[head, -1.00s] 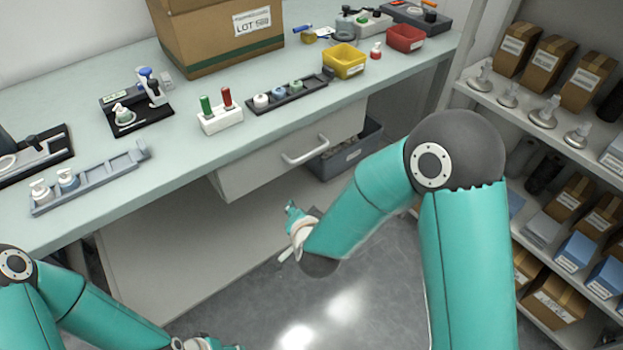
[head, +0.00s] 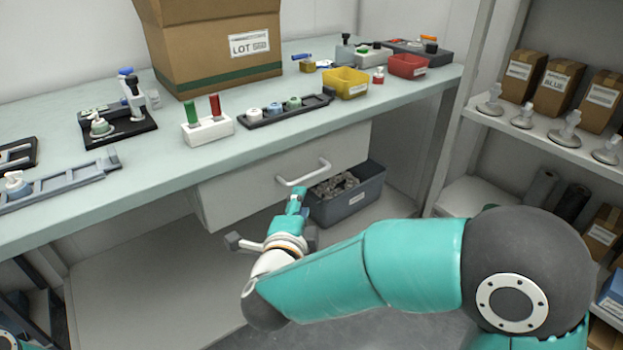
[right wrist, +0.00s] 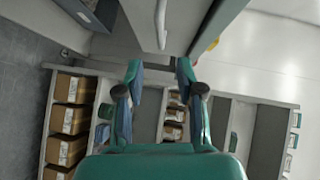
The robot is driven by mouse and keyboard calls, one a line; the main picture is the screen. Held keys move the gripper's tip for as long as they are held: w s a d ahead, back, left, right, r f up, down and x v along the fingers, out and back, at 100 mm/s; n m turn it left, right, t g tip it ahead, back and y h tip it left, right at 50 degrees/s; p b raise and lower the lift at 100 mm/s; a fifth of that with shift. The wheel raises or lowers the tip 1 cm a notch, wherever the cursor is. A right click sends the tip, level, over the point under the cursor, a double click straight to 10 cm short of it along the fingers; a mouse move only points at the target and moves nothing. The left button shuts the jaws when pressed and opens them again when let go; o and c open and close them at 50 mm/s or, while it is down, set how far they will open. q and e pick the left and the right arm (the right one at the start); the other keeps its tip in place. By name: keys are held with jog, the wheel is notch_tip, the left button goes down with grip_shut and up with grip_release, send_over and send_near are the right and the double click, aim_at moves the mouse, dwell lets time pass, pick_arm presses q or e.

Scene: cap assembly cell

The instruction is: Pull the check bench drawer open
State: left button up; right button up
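The check bench drawer (head: 245,190) is a pale grey box front under the bench top, and it looks shut. Its handle (head: 305,174) is a light bar. My right gripper (head: 297,198) is just below and in front of the handle in the head view. In the right wrist view, its two fingers (right wrist: 158,68) are spread with nothing between the tips. The handle (right wrist: 160,24) lies just beyond them, roughly in line with the gap, and I see no contact. My left gripper is out of view.
A grey bin (head: 350,198) stands under the bench beside the drawer. The bench top (head: 215,160) holds a large cardboard box (head: 215,45), a white two-peg block (head: 207,130) and a yellow tray (head: 345,83). Shelves (head: 540,130) with boxes stand at right.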

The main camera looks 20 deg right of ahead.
aim_at(309, 177)
jog(key=b+x, duration=0.1)
jog(key=x, duration=1.1)
jog(key=shift+a+f, duration=0.1)
grip_shut()
